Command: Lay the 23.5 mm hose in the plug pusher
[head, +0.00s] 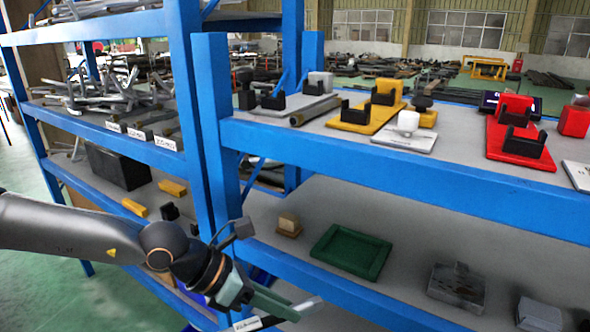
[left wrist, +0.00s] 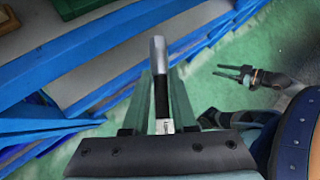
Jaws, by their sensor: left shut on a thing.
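My left gripper (head: 283,304) is low in front of the blue shelf rack in the head view. It is shut on a hose, which shows between the fingers in the left wrist view (left wrist: 160,85) as a black rod with a silver end and a white label. Stands with black cradles are on the upper shelf, above and right of the gripper: a yellow one (head: 362,120), a red one (head: 510,147) and a dark one (head: 268,100) at left. I cannot tell which is the plug pusher. My right gripper (left wrist: 225,72) appears open and empty in the left wrist view.
The blue front beam (head: 400,172) edges the upper shelf, and an upright post (head: 215,120) stands left of it. The lower shelf holds a green tray (head: 350,251), a small wooden block (head: 289,224) and a grey metal block (head: 456,287). Green floor is clear at left.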

